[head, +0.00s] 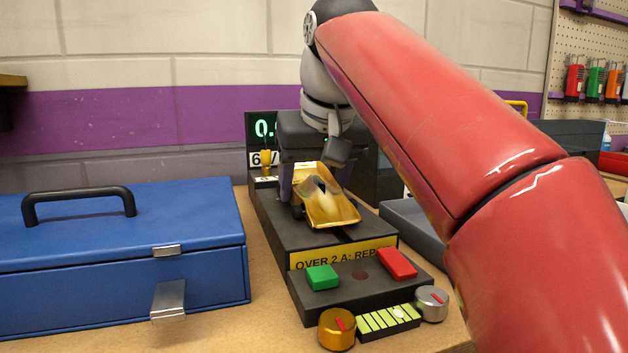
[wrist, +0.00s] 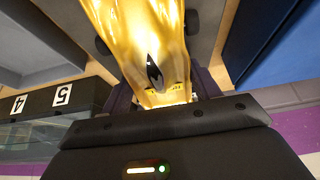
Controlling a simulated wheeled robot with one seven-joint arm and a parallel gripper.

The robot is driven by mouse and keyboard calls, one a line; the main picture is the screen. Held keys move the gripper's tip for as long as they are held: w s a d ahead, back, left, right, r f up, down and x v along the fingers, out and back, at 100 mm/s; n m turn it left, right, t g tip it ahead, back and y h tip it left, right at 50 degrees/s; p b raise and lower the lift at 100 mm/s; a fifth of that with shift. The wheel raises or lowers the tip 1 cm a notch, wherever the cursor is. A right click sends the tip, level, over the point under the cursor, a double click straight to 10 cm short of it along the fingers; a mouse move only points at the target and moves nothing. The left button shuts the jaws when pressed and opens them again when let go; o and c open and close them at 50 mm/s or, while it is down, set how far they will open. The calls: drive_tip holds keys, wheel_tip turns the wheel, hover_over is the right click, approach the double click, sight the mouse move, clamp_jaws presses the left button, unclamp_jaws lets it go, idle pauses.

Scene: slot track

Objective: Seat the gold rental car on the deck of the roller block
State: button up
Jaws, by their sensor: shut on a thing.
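The gold rental car (head: 330,207) is over the deck of the dark roller block (head: 276,222), its nose toward the front. I cannot tell whether its wheels touch the deck. My gripper (head: 313,172) is shut on the car's rear end from above. In the wrist view, the car (wrist: 135,40) runs up from between the fingers of my gripper (wrist: 165,92), with a black flame mark on its body and dark wheels at its sides. My gripper hides part of the car's rear and the back of the deck.
A yellow label (head: 342,253), a green button (head: 322,277) and a red button (head: 397,263) are at the block's front, with a gold knob (head: 337,329) and a silver knob (head: 431,303) before it. A blue case (head: 120,260) stands left. A lit display (head: 263,128) stands behind.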

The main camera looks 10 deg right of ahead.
drive_tip(key=o, duration=1.2)
drive_tip(key=shift+f, duration=0.1)
wheel_tip(320, 180, up, 3)
drive_tip(key=p, duration=0.3)
drive_tip(key=shift+f, duration=0.1)
drive_tip(key=shift+w+r, duration=0.1)
drive_tip(key=shift+r, duration=3.5)
